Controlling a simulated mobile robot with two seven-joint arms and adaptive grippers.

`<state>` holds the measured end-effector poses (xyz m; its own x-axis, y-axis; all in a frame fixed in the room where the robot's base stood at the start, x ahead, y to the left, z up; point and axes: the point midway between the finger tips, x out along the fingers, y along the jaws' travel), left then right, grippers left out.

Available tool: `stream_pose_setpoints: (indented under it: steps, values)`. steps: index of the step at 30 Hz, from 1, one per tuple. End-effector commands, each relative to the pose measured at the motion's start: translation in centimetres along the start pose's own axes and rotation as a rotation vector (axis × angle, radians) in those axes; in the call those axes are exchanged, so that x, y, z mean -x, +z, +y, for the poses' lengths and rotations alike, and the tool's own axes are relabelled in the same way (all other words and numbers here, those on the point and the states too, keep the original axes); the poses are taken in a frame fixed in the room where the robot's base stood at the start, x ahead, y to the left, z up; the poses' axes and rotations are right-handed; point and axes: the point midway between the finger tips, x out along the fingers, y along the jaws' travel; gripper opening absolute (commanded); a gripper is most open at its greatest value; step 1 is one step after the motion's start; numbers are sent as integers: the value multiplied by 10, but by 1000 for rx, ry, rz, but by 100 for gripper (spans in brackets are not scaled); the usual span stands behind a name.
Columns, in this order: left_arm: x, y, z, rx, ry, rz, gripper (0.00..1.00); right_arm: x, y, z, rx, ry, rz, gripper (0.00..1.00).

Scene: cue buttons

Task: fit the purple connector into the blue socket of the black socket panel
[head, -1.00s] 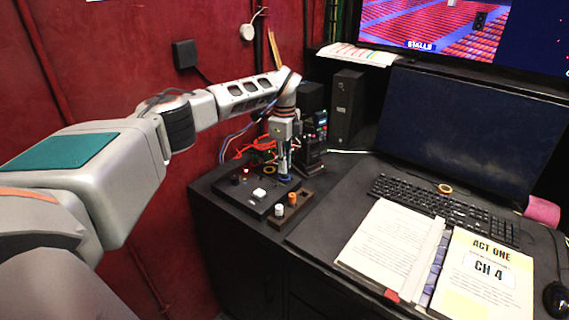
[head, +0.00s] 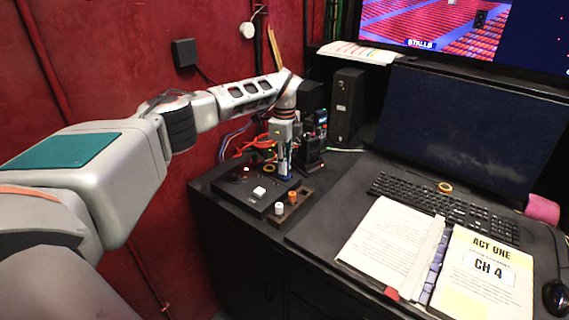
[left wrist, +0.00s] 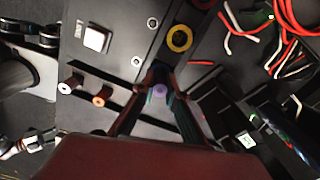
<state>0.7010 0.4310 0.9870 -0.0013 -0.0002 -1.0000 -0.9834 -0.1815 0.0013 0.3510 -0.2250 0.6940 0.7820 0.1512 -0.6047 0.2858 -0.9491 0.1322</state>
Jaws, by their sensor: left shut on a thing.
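My left gripper (head: 285,176) points down over the right end of the black socket panel (head: 236,191). In the left wrist view its fingers are shut on the purple connector (left wrist: 159,90). The fingertips are at the panel, at the end of its socket row. The blue socket is hidden behind or under the fingers. I cannot tell whether the connector is inside it. A yellow-ringed socket (left wrist: 180,38) shows further along the row. My right gripper is not in view.
A small black rack with a white connector (head: 279,208) and an orange connector (head: 293,196) stands in front of the panel. A white button (head: 259,192) is on the panel. Red cables (left wrist: 290,40) and a black device (head: 313,135) are close behind. An open script (head: 395,240) lies right.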

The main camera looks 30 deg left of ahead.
Motion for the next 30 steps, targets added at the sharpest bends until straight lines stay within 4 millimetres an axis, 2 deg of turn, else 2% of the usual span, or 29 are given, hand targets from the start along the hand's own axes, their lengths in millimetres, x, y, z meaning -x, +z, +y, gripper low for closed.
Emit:
stream_pose_setpoints:
  steps: [30]
  values:
    - [-10, 0, 0, 0, 0, 0, 0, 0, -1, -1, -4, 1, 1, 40]
